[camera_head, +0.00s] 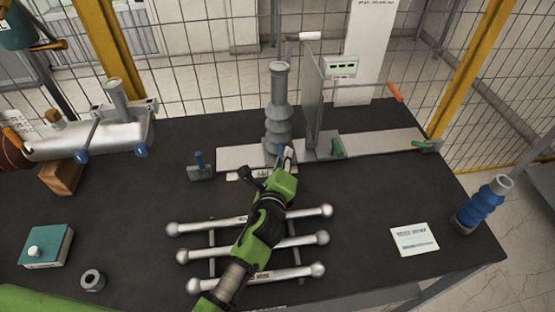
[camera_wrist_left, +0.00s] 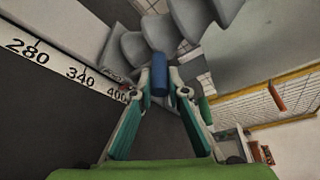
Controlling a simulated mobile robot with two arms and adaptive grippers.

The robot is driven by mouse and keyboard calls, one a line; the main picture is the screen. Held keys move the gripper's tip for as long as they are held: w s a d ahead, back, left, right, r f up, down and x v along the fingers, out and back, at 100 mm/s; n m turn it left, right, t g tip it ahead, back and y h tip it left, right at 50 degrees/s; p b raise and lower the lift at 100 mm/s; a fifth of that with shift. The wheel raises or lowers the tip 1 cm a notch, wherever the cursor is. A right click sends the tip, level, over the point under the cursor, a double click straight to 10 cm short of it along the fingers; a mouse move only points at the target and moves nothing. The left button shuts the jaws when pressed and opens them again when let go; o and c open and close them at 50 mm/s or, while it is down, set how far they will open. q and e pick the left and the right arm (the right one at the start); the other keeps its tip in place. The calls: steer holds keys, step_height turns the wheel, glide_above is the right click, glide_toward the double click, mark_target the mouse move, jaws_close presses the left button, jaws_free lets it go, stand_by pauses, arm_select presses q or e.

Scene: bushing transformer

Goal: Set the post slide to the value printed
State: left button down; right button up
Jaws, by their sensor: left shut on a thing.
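My left gripper (camera_head: 286,158) reaches across the black table to the foot of a grey ribbed bushing (camera_head: 279,105). In the left wrist view its fingers (camera_wrist_left: 159,88) are shut on a blue handle (camera_wrist_left: 158,73), with the bushing just beyond. The scale strip (camera_wrist_left: 60,67) there reads 280, 340 and 400. Which mark the slide sits at is hidden. A grey upright plate (camera_head: 313,100) stands right of the bushing on a pale rail (camera_head: 378,141). A white printed card (camera_head: 414,239) lies at the right, its text too small to read. My right gripper is not in view.
A rack of ball-ended bars (camera_head: 255,278) lies under my left arm. A blue bushing (camera_head: 484,204) stands at the right edge. A teal box (camera_head: 46,247), a metal ring (camera_head: 93,280) and a blue-knobbed block (camera_head: 200,168) are on the left. A wire fence (camera_head: 210,75) runs behind.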

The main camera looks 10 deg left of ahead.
arm_select(q)
steer(key=c, duration=2)
jaws_free()
steer(key=shift+o, duration=0.2)
steer(key=v, duration=1.2)
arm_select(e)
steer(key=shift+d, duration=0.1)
